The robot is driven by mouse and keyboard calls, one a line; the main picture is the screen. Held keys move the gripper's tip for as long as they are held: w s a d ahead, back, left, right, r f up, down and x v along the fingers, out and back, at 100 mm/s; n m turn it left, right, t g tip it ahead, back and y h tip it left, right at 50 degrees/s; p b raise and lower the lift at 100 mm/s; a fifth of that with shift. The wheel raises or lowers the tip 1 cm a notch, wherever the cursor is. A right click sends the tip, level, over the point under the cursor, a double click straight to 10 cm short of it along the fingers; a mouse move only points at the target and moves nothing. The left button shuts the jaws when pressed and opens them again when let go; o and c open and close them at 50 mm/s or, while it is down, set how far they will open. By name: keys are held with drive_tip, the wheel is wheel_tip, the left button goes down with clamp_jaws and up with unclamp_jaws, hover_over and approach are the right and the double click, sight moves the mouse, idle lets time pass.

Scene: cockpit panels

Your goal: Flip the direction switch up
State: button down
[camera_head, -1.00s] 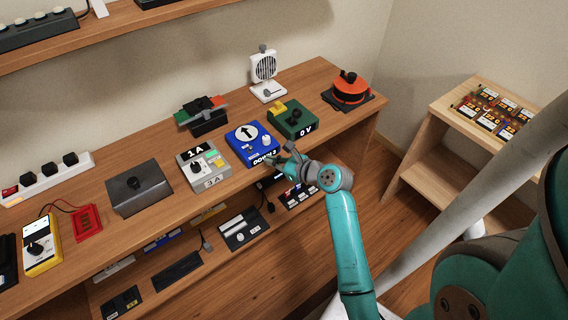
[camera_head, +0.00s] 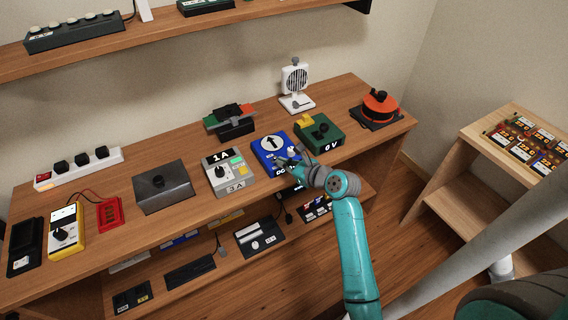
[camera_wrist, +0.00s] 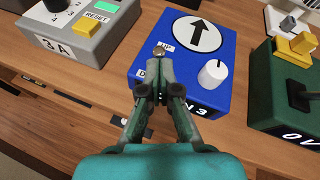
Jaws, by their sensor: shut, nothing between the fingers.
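The direction switch is a blue box (camera_head: 269,144) on the table, with a white disc and black arrow on top. In the wrist view, the blue box (camera_wrist: 215,72) shows an "UP" label, a partly covered lower label, and a white knob (camera_wrist: 213,73) on its right side. A small metallic lever tip (camera_wrist: 158,49) shows beside the "UP" label, just beyond my fingers. My gripper (camera_wrist: 159,62) is shut and empty over the box's front left part. I cannot tell whether the fingers touch the lever; they hide its base. In the head view, my gripper (camera_head: 285,159) covers the box's front edge.
A grey box (camera_head: 229,174) with a reset button stands left of the blue box. A green box (camera_head: 318,134) with a black lever and yellow block stands close on the right. A white fan (camera_head: 295,80) stands behind. A lower shelf (camera_head: 215,258) holds several devices.

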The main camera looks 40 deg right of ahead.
drive_tip(key=shift+w+d+r, duration=0.1)
drive_tip(key=shift+w+r, duration=0.2)
drive_tip(key=shift+r, duration=0.1)
idle(0.3)
drive_tip(key=shift+w+r, duration=0.25)
drive_tip(key=shift+r, duration=0.1)
drive_tip(key=shift+w+d+r+g, duration=0.1)
drive_tip(key=shift+w+g, duration=0.15)
drive_tip(key=shift+g, duration=0.55)
drive_tip(key=shift+w+d+r, duration=0.1)
drive_tip(key=shift+w+r, duration=0.1)
drive_tip(key=shift+w, duration=0.15)
drive_tip(key=shift+r, duration=0.1)
drive_tip(key=shift+r, duration=0.7)
